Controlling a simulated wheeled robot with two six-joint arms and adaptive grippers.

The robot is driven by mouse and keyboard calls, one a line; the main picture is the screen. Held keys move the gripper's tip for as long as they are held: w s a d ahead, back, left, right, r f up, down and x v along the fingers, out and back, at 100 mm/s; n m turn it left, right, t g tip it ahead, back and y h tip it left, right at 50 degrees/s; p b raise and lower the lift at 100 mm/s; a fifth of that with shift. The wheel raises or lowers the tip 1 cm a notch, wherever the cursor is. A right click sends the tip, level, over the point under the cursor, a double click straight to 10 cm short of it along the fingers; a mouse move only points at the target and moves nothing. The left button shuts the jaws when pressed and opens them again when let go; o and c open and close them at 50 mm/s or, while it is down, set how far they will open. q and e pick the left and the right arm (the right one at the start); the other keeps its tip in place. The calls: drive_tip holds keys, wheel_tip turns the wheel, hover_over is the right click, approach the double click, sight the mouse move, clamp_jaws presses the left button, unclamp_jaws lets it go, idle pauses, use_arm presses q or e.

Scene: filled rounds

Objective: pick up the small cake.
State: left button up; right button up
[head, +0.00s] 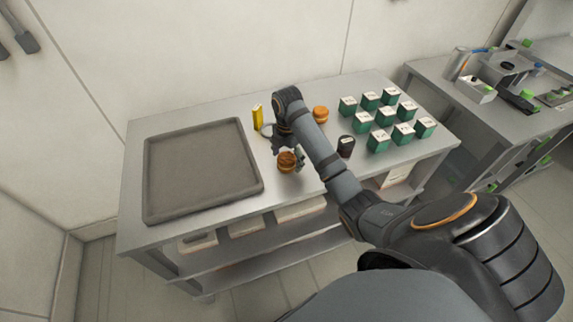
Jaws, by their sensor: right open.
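A small round brown cake (286,163) sits on the metal table near its front edge, right of the grey tray. A second round brown cake (320,114) stands farther back, to the right of my right arm. My right gripper (291,151) is open and low over the nearer cake, with its fingers close around the cake's top. I cannot tell whether the fingers touch it. Part of the cake's far side is hidden by the gripper. My left gripper is not in view.
A large empty grey tray (202,172) covers the table's left. A yellow item (257,117) stands at the back. A dark jar (346,146) and several green boxes (378,141) stand on the right. A second table (425,75) holds assorted items.

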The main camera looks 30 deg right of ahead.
sight(287, 156)
drive_tip(key=c, duration=0.8)
drive_tip(key=shift+c, duration=0.2)
drive_tip(key=shift+r, duration=0.15)
drive_tip(key=shift+r+p, duration=0.3)
wheel_tip(287, 156, up, 3)
drive_tip(key=shift+f+p, duration=0.1)
drive_tip(key=shift+p, duration=0.85)
drive_tip(key=s+r+p, duration=0.7)
drive_tip(key=s+r, duration=0.2)
drive_tip(key=s, duration=0.5)
drive_tip(key=shift+d+r, duration=0.15)
drive_tip(key=shift+r, duration=0.05)
